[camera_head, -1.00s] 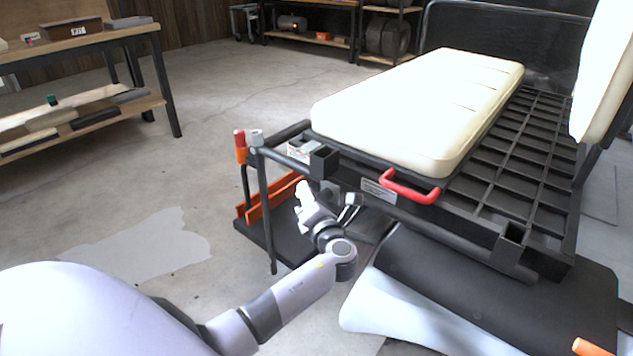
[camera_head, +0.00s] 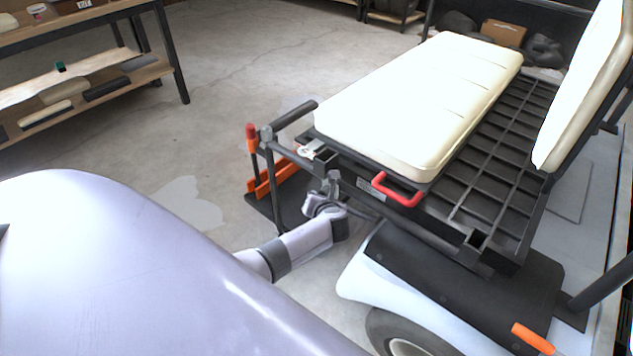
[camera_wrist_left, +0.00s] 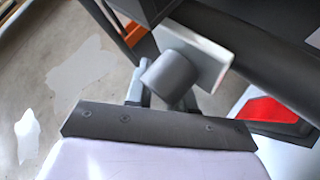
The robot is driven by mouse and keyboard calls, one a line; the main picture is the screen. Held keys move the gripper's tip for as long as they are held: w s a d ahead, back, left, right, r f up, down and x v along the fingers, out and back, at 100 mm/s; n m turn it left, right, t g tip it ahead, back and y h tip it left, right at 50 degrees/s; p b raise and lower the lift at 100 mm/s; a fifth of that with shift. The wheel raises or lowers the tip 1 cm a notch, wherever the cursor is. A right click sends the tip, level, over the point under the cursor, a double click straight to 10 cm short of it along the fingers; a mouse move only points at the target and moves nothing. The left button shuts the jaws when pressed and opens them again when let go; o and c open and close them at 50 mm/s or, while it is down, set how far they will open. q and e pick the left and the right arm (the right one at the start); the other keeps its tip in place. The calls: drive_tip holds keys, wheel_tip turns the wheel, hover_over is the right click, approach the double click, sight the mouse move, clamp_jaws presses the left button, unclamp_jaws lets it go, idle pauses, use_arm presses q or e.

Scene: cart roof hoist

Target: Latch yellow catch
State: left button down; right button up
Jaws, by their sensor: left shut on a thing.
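No part that is clearly a yellow catch shows. My left gripper (camera_head: 330,183) is at the front corner of the black cart frame (camera_head: 345,165), just below its rail. In the left wrist view my left gripper (camera_wrist_left: 163,92) is shut on a grey round knob (camera_wrist_left: 168,76). A pale flat plate (camera_wrist_left: 212,62) lies right behind the knob, close under a dark rail. The fingertips are partly hidden by the knob and the wrist. My right gripper is not in view.
A red handle (camera_head: 398,190) sticks out at the front of the cream seat cushion (camera_head: 425,95). A wheel (camera_head: 400,335) is below right.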

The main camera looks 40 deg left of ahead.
use_arm(q)
drive_tip(key=h+p, duration=0.2)
drive_tip(key=p, duration=0.1)
drive_tip(key=shift+s+d+r+n+g+p, duration=0.1)
drive_tip(key=shift+d+r+n+g+p, duration=0.05)
drive_tip(key=shift+d+n+g+p, duration=0.2)
drive_tip(key=shift+d+f+n+h+p, duration=0.2)
drive_tip(key=shift+d+n+h+p, duration=0.15)
drive_tip(key=shift+h+p, duration=0.4)
drive_tip(key=shift+d+f+n+h+p, duration=0.2)
drive_tip(key=shift+d+h+p, duration=0.1)
drive_tip(key=shift+h+p, duration=0.4)
drive_tip(key=c, duration=1)
unclamp_jaws()
drive_tip(key=shift+o, duration=0.2)
drive_tip(key=shift+r, duration=0.1)
